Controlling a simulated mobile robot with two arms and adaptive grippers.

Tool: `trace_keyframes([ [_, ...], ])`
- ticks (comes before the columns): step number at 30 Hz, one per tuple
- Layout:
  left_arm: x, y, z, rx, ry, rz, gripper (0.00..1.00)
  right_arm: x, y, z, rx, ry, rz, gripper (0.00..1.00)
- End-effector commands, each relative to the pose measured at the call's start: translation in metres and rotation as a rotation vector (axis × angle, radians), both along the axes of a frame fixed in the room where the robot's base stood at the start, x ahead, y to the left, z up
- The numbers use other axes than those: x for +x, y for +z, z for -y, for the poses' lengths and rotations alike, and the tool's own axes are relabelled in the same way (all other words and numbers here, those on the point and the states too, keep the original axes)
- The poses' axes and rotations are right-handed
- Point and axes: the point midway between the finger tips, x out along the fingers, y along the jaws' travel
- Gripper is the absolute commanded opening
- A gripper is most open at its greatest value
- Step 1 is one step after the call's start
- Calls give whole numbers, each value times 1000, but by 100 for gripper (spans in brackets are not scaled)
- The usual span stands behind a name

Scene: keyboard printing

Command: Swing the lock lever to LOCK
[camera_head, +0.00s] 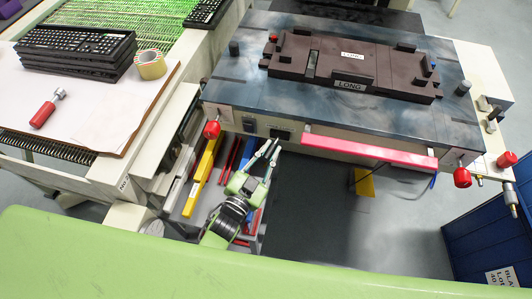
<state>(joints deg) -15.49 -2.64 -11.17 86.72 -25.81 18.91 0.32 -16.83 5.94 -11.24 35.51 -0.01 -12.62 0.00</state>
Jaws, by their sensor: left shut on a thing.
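My left gripper (270,148), with green links and grey fingers, is at the front face of the blue-grey machine table (235,82), just below a black fitting (281,134). Its fingers are shut on a small part there, which looks like the lock lever. The fingers mostly hide it, so its angle and any LOCK mark cannot be read. A dark brown fixture (375,68) with LONG labels lies flat on the table top. My right gripper is not in view.
Red knobs stand at the left (211,129) and right (462,177) of the front face. A pink-red bar (370,150) runs along the front, right of my gripper. A yellow bar (203,172) is at lower left. Stacked keyboards (78,50), tape (150,65) and a red-handled tool (43,113) are on the left bench.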

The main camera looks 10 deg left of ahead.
Motion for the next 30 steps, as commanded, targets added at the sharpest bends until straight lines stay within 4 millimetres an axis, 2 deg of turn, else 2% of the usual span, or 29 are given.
trace_keyframes([
  [6, -1, 1, 3, -1, -5, 3, 0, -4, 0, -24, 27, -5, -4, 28],
  [7, -1, 1, 3, -1, -5, 3, 22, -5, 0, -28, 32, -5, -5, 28],
  [8, -1, 1, 3, -1, -5, 3, 30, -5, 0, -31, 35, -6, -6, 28],
  [9, -1, 1, 3, -1, -5, 3, 32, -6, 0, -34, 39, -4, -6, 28],
  [13, -1, 1, 3, -1, -5, 2, 32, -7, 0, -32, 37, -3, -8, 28],
  [18, -2, 1, 2, 0, -5, 1, 32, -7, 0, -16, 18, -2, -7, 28],
  [20, -5, 0, 1, 0, -5, 1, 32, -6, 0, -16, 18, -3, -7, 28],
  [23, -16, -1, -3, 1, -4, -1, 32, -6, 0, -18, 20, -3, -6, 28],
  [30, -63, 0, -19, 0, -5, -2, 32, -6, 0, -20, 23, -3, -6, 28],
])
